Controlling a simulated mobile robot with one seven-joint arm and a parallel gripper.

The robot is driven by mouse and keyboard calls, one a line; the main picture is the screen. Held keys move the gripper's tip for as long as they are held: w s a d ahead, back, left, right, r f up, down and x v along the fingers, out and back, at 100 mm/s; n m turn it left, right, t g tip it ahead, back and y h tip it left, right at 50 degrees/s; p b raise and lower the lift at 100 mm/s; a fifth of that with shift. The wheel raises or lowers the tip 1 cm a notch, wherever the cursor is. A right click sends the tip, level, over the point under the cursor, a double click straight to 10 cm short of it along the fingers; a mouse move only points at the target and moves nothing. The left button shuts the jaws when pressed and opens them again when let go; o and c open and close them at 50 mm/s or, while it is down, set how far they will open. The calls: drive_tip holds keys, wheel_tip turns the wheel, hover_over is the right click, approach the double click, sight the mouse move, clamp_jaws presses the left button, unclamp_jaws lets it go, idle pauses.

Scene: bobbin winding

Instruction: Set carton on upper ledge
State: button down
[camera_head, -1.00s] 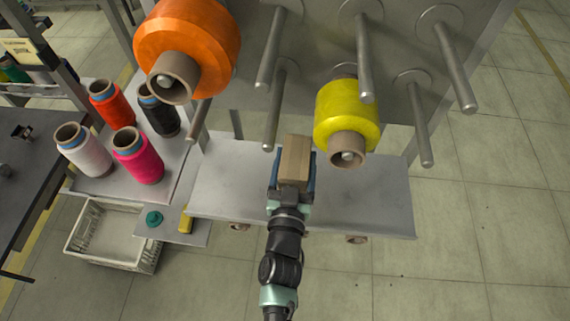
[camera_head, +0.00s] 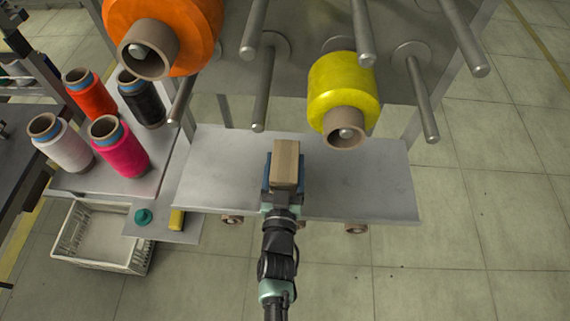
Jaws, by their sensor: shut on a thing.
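The carton is a small brown box (camera_head: 285,162) in the middle of the head view. My gripper (camera_head: 284,184) is shut on it, with a blue finger on each side. The carton appears over the flat grey ledge (camera_head: 360,185) under the peg panel. I cannot tell whether it touches the ledge or hangs above it. The gripper hides the carton's near lower part.
A yellow spool (camera_head: 343,90) on a peg overhangs the ledge to the right of the carton. An orange spool (camera_head: 165,30) and bare pegs stick out above. Left stand several thread cones (camera_head: 120,145) and a white crate (camera_head: 100,235). The ledge's right part is clear.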

drive_tip(key=shift+f, duration=0.1)
unclamp_jaws()
